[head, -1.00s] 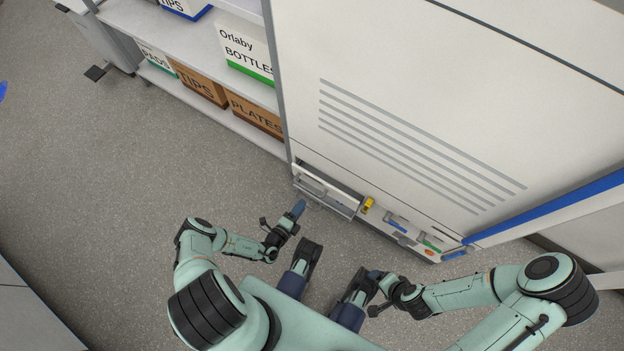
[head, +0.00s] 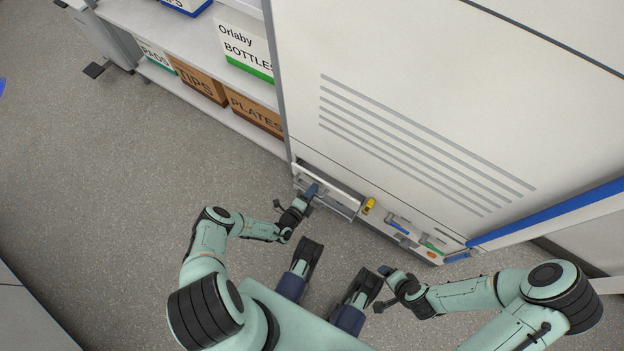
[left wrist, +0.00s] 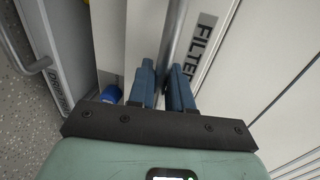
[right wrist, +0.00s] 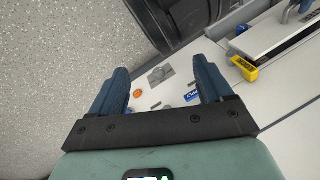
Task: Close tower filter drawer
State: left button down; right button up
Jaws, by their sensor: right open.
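The filter drawer (head: 340,207) stands pulled out at the low left of the white tower (head: 400,95). In the left wrist view, its pale front carries a FILTER label (left wrist: 201,44) beside a grey bar handle (left wrist: 174,35). My left gripper (head: 311,190) is at the drawer front. Its blue fingers (left wrist: 164,75) are close together, one on each side of the bar, and appear shut on it. My right gripper (head: 384,271) is open and empty, over the floor in front of the tower's lower right. It also shows in the right wrist view (right wrist: 160,80).
A yellow part (head: 369,206) and a blue tag (head: 398,228) sit on the tower base right of the drawer. A DRIP TRAY panel (left wrist: 58,88) shows in the left wrist view. Shelves with boxes (head: 255,112) stand left of the tower. The floor (head: 120,200) at left is clear.

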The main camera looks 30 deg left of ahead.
aim_at(318, 183)
pick_arm(q)
jog(key=b+x, duration=0.1)
jog(key=x, duration=0.1)
jog(key=b+x, duration=0.1)
jog(key=x, duration=0.1)
jog(key=shift+r, duration=0.5)
pick_arm(e)
jog(key=w+f, duration=0.1)
jog(key=w+d+f, duration=0.1)
jog(key=shift+w+d+t+h, duration=0.2)
jog(key=shift+w+t+h, duration=0.1)
jog(key=shift+t, duration=0.1)
pick_arm(q)
jog(key=c, duration=1.2)
grip_release()
jog(key=shift+w, duration=0.1)
jog(key=shift+c, duration=0.2)
pick_arm(e)
jog(key=shift+r, duration=0.1)
